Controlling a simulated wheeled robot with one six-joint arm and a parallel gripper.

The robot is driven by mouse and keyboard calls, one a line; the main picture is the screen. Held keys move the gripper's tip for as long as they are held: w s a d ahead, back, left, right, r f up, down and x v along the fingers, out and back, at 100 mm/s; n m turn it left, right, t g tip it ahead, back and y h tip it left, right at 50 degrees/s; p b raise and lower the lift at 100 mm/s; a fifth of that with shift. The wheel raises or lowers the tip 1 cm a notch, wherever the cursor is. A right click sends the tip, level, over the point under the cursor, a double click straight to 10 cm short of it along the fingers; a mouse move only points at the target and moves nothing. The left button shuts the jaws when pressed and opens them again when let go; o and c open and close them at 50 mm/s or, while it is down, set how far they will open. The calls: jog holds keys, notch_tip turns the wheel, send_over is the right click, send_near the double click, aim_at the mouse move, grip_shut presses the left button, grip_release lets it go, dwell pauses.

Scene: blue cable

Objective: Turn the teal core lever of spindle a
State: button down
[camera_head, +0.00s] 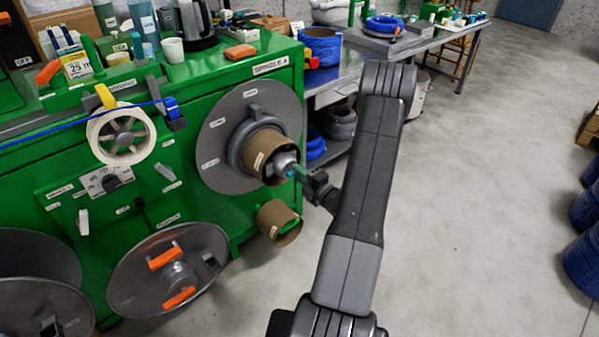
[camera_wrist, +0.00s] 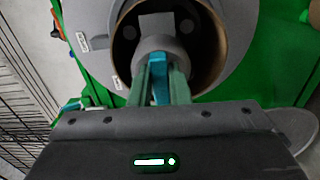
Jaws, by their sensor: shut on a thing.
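Spindle a is a grey disc (camera_head: 222,150) on the green machine's front, under a label reading SPINDLE A. A brown cardboard core (camera_head: 262,150) sits on its hub. The teal lever (camera_wrist: 160,82) stands at the core's open end, in front of the grey hub (camera_wrist: 158,45). My gripper (camera_head: 297,173) reaches the lever from the right in the head view. In the wrist view, my gripper's fingers (camera_wrist: 160,88) lie on both sides of the lever and are shut on it. The gripper hides part of the lever in the head view.
A second cardboard tube (camera_head: 279,222) sticks out below spindle a. A lower grey disc with orange handles (camera_head: 168,270) and a white guide wheel (camera_head: 121,134) with blue cable are to the left.

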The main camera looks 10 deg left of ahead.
dwell(0.3)
jog(key=c, duration=1.4)
grip_release()
jog(key=shift+o, duration=0.2)
jog(key=shift+d, duration=0.15)
jog(key=v, duration=1.3)
jog(key=shift+s+d, duration=0.2)
jog(key=shift+s, duration=0.05)
jog(key=shift+a, duration=0.1)
jog(key=x, duration=1.3)
jog(key=shift+w+a, duration=0.25)
